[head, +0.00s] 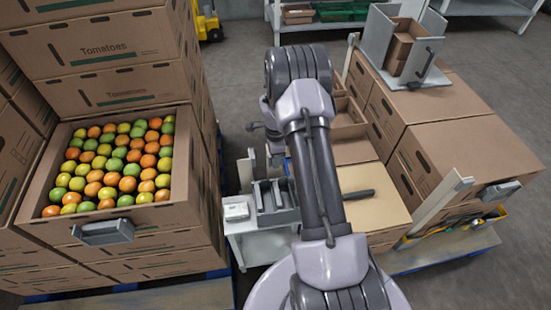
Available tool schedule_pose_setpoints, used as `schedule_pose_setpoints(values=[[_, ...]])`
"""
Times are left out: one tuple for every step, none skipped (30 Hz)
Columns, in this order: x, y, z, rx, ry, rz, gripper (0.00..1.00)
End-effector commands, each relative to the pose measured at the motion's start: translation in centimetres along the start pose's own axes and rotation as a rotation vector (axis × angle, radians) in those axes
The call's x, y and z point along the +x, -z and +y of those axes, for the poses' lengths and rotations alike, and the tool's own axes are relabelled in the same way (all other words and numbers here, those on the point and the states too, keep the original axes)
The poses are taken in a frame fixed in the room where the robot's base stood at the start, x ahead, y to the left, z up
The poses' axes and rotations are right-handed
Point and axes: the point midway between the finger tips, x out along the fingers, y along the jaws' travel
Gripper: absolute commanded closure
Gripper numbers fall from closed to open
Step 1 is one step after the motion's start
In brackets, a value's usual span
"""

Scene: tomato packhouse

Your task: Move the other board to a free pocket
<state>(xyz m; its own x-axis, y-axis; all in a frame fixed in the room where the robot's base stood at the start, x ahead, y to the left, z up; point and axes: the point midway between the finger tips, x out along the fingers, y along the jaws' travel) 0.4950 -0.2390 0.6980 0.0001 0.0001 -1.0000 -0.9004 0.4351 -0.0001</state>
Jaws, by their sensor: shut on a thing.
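A small grey rack (272,197) with upright slots stands on a light bench left of my arm. A thin pale panel, seemingly a board (246,172), shows upright just above the rack's back left side. My gripper (273,152) is mostly hidden behind my own arm, above the rack, and only dark parts of it show left of the arm. It is shut, seemingly on the board; the fingertips cannot be made out. Which pockets are free, and whether the board touches the rack, cannot be told from here.
Closed cartons (470,150) stand at right on a blue pallet (440,255). A flat carton top (372,205) with a dark handle lies just right of my arm. A small white device (236,211) sits beside the rack.

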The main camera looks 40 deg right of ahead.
Motion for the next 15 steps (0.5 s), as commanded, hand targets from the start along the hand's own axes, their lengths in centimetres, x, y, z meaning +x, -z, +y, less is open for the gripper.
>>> schedule_pose_setpoints(values=[[0.34, 0.00, -0.02, 0.000, 0.001, 0.000, 1.00], [0.46, 0.00, -0.02, 0.000, 0.000, 0.000, 1.00], [0.61, 0.00, -0.02, 0.000, 0.000, 0.000, 1.00], [0.68, 0.00, -0.02, 0.000, 0.000, 0.000, 1.00], [0.72, 0.00, -0.02, 0.000, 0.001, 0.000, 1.00], [0.73, 0.00, -0.02, 0.000, 0.000, 0.000, 1.00], [0.70, 0.00, -0.02, 0.000, 0.001, 0.000, 1.00], [0.67, 0.00, -0.02, 0.000, 0.001, 0.000, 1.00], [0.65, 0.00, -0.02, 0.000, 0.001, 0.000, 1.00], [0.64, 0.00, -0.02, 0.000, 0.001, 0.000, 1.00], [0.64, 0.00, -0.02, 0.000, 0.001, 0.000, 1.00], [0.63, 0.00, -0.02, 0.000, 0.001, 0.000, 0.77], [0.63, 0.00, -0.02, 0.000, 0.001, 0.000, 0.71], [0.63, 0.00, -0.02, 0.000, 0.001, 0.000, 0.65], [0.64, 0.00, -0.02, 0.000, 0.001, 0.000, 0.58]])
